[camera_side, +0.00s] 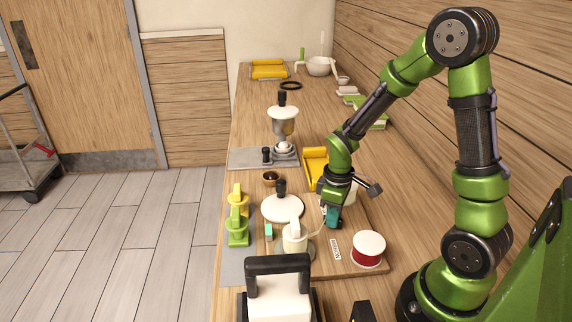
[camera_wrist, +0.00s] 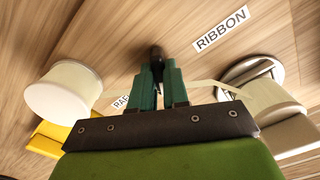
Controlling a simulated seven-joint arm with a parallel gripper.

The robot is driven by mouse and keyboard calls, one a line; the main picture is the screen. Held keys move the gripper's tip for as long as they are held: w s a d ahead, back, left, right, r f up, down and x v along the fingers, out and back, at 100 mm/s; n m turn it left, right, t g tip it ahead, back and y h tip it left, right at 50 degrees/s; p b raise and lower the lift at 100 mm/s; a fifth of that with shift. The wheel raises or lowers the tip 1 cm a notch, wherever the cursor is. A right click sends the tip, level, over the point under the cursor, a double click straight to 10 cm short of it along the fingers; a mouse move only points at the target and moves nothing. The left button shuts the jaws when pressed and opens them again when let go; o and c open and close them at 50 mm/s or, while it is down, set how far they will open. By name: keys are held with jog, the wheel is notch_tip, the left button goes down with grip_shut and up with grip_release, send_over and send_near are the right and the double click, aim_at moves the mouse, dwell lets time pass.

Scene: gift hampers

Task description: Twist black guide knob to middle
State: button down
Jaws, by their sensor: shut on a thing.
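My gripper (camera_side: 332,216) points down over the wooden board, right of the cream roll (camera_side: 295,240) in the side view. In the wrist view its two teal fingers (camera_wrist: 158,82) are closed on the black guide knob (camera_wrist: 156,56). The knob's top shows between and just beyond the fingertips; its lower part is hidden. In the side view my gripper hides the knob, and I cannot tell its turn position. A pale ribbon strip (camera_wrist: 217,85) runs from the cream roll (camera_wrist: 270,105) towards the knob.
A white-topped red spool (camera_side: 368,248) and a RIBBON label (camera_side: 336,249) lie close by. A white cylinder (camera_wrist: 62,92) is left in the wrist view.

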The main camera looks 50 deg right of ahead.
jog(key=n, duration=0.4)
dwell(0.3)
jog(key=shift+n, duration=1)
jog(key=c, duration=1)
grip_release()
jog(key=shift+r, duration=3.5)
